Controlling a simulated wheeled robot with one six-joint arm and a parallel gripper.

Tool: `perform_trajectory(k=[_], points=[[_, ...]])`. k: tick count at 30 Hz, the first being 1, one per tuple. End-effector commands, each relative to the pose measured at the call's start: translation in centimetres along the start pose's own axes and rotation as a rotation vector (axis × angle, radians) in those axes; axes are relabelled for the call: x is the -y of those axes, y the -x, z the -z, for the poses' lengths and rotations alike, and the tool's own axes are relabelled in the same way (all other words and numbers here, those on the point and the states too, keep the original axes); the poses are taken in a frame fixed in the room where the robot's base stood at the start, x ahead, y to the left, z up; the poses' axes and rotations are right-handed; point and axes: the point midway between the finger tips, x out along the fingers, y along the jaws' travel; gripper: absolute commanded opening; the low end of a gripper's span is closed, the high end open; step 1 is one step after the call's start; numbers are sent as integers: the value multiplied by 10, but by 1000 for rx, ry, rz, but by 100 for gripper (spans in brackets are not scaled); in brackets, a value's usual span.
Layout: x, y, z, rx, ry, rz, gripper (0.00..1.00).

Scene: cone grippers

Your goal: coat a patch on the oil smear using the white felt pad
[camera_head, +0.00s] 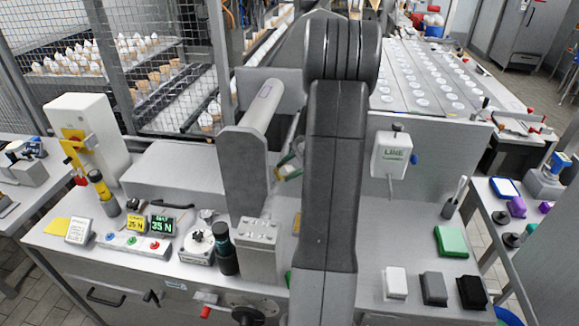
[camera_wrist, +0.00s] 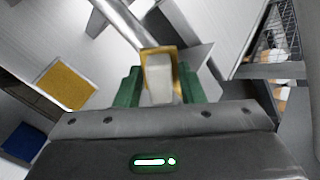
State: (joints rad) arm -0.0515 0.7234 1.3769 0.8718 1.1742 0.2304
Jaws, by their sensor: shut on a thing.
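My gripper has green fingers and shows in the wrist view (camera_wrist: 160,93). It is shut on a pale block with a tan pad face (camera_wrist: 161,88), held out in front of it. In the head view my gripper (camera_head: 290,165) is partly hidden behind my arm, close to the grey upright panel and the slanted grey cylinder (camera_head: 262,108). A white block (camera_head: 396,282) stands at the front right of the bench. I cannot tell whether it or the held block is the white felt pad. I cannot make out the oil smear in either view.
A box marked LINE (camera_head: 391,155) is on the panel. Displays (camera_head: 161,225) and a dark bottle (camera_head: 223,250) stand at left.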

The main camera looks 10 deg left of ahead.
Motion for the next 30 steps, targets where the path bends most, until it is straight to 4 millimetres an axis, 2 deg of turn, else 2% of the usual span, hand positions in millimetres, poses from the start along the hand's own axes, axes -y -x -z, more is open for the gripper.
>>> perform_trajectory(k=[13,30], points=[[1,6,-1,-2,1,1,17],[1,60,-1,-2,1,1,17]])
